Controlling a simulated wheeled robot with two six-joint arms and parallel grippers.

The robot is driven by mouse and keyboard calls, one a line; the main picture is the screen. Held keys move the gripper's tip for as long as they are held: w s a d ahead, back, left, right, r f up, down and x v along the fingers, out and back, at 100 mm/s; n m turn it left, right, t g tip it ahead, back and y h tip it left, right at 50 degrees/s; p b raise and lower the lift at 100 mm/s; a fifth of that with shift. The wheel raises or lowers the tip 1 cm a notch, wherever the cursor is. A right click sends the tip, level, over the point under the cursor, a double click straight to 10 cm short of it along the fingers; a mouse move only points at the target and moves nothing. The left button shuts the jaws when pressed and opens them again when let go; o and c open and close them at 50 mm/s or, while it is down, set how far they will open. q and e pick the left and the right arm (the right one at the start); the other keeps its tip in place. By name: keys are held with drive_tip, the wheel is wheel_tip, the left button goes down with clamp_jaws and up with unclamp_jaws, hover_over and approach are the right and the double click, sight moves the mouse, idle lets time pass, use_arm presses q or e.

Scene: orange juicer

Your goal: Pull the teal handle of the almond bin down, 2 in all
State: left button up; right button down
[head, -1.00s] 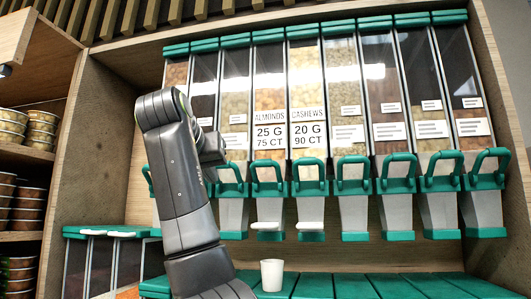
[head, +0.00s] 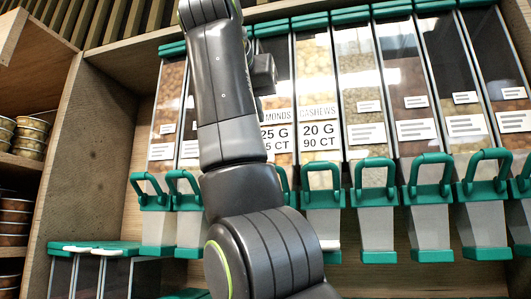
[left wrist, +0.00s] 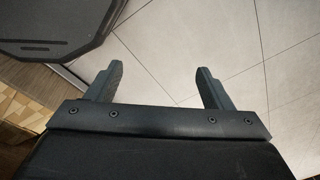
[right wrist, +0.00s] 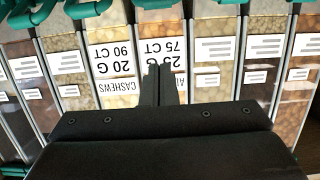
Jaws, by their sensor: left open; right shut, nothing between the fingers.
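The almond bin (head: 275,112) is a clear column with a white label reading 25 G and 75 CT, partly covered by my right arm in the head view. Only the right edge of its teal handle (head: 286,182) shows beside the arm. In the right wrist view the bins appear upside down. My right gripper (right wrist: 160,72) is shut and empty in front of the almond label (right wrist: 175,40), its fingers pointing towards the teal handles at the picture's top. My left gripper (left wrist: 153,75) is open and empty above a tiled floor.
The cashew bin (head: 318,90), with its teal handle (head: 322,178), stands directly right of the almond bin. Several similar bins line the row on both sides. A wooden side panel (head: 92,150) and shelves of bowls (head: 30,140) are at the left.

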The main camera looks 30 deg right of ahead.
drive_tip(key=p+x, duration=0.3)
drive_tip(key=x, duration=0.7)
drive_tip(key=shift+d+r, duration=0.1)
drive_tip(key=shift+d, duration=0.05)
wheel_tip(320, 180, down, 2)
drive_tip(key=shift+s+f, duration=0.2)
drive_tip(key=shift+f, duration=0.05)
drive_tip(key=shift+s+a+f, duration=0.15)
drive_tip(key=shift+a, duration=0.15)
drive_tip(key=shift+s+a+f, duration=0.15)
drive_tip(key=shift+a, duration=0.2)
use_arm(q)
drive_tip(key=r, duration=0.2)
drive_tip(key=w+d, duration=0.1)
drive_tip(key=shift+r, duration=0.4)
use_arm(e)
drive_tip(key=shift+s+f, duration=0.1)
drive_tip(key=shift+f, duration=0.25)
use_arm(q)
drive_tip(key=shift+f, duration=0.1)
use_arm(e)
drive_tip(key=shift+a+f, duration=0.1)
